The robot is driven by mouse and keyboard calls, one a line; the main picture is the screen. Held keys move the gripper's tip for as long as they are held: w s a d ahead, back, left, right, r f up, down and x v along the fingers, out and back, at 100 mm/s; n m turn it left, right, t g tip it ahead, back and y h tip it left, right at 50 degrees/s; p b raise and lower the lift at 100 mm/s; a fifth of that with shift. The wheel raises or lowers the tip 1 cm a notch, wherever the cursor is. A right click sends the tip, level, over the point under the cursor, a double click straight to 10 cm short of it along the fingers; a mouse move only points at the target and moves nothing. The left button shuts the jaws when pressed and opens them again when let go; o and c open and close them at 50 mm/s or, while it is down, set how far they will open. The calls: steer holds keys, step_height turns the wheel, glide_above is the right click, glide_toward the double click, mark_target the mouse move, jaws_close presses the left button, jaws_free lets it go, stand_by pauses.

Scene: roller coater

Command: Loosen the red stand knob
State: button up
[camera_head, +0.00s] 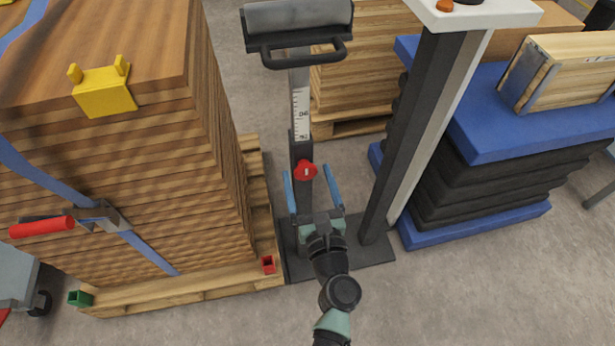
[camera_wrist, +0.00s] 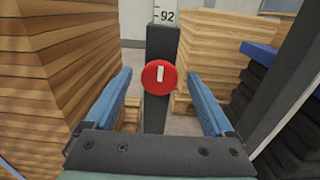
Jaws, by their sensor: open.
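The red stand knob (camera_head: 306,171) is a round red disc on the front of a dark upright post (camera_head: 299,148) with a white scale above it. In the wrist view the knob (camera_wrist: 160,76) shows a white upright bar at its middle, and the scale reads 92 near the top. My gripper (camera_head: 310,180) is open, its two blue fingers spread. In the wrist view my gripper (camera_wrist: 163,90) has one finger on each side of the knob, and they appear clear of it. Whether the fingertips reach the knob's depth I cannot tell.
A tall stack of boards (camera_head: 120,150) on a pallet stands close on the left. A dark column (camera_head: 405,140) with a white top rises close on the right. A roller head (camera_head: 297,14) with a black handle tops the post. Blue-topped stacks (camera_head: 530,130) stand further right.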

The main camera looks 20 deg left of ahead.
steer(key=shift+w+a, duration=0.25)
steer(key=shift+w, duration=0.1)
steer(key=c, duration=1.3)
steer(key=shift+c, duration=0.2)
